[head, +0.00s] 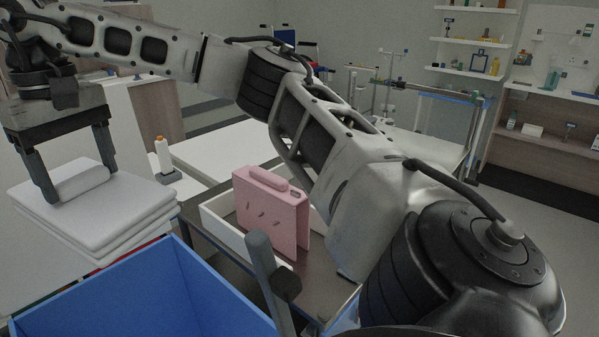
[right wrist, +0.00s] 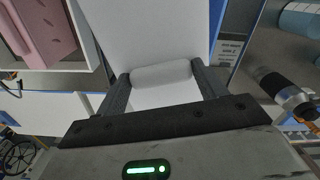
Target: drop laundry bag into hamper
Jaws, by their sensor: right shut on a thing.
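My right gripper (head: 72,178) is at the left of the head view, pointing down. Its fingers are shut on the white roll on top of a flat white layered bundle (head: 120,222). In the right wrist view the roll (right wrist: 160,74) lies between the two fingers, with the white bundle (right wrist: 150,25) beyond. The bundle is just behind and left of the open blue hamper (head: 150,290); I cannot tell whether it hangs free or rests on something. A pink case-like item (head: 270,215) with a rolled top stands apart. I cannot tell which is called the laundry bag.
The pink item stands in a white tray (head: 215,222) on a dark table (head: 205,240). A grey post (head: 262,255) with a dark knob rises in front of it. A white bottle with an orange cap (head: 162,157) stands behind. Shelves (head: 475,72) line the back wall.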

